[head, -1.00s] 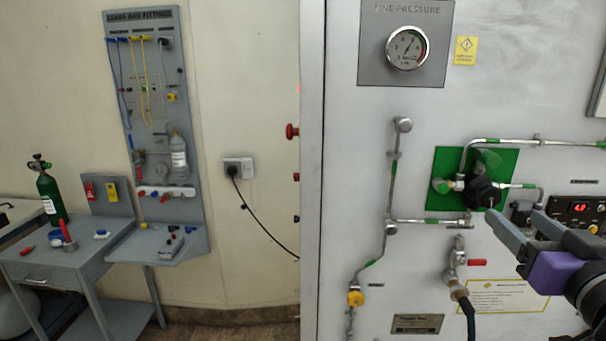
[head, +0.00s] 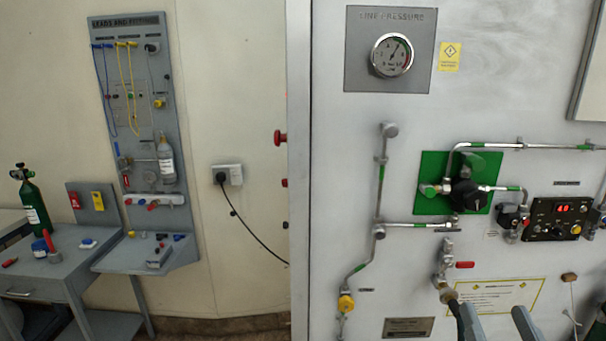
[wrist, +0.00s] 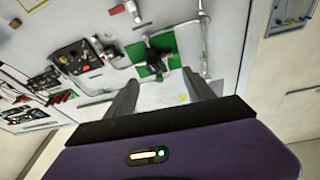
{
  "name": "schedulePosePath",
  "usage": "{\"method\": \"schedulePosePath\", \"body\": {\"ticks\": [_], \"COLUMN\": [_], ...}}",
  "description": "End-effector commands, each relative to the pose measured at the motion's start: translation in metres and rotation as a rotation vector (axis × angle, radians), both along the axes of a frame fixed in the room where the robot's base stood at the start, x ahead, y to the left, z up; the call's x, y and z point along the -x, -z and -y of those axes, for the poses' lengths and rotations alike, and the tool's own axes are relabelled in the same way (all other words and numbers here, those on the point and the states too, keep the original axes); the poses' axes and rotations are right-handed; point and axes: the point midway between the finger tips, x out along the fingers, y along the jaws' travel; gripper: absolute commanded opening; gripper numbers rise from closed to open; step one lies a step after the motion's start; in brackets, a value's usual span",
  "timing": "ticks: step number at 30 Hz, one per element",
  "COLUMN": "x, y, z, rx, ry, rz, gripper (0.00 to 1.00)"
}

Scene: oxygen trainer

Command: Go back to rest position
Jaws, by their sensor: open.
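My gripper (head: 500,326) shows at the bottom of the head view, with two grey fingers apart and nothing between them. It stands in front of the lower part of the grey panel, below the black regulator knob (head: 468,196) on its green plate (head: 428,204). In the wrist view my gripper (wrist: 168,88) is also open and empty, its fingers pointing at the panel. The green plate (wrist: 142,74) lies beyond the fingertips, clear of them.
The panel carries a line pressure gauge (head: 392,55), pipes, a hose valve with a red handle (head: 465,265) and a controller with a red display (head: 560,217). At left stand a fittings board (head: 172,100) and a grey table with a green cylinder (head: 33,205).

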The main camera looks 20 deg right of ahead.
Motion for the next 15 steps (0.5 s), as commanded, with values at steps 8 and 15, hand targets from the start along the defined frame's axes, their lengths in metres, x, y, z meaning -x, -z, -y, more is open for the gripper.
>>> {"method": "schedulePosePath", "body": {"ticks": [8,15], "x": [0.064,0.133], "y": [0.075,0.126], "z": [-0.063,-0.109], "rx": [-0.001,0.002], "ry": [-0.088,-0.191], "rz": [-0.123,-0.278], "gripper": [0.62,0.62]}}
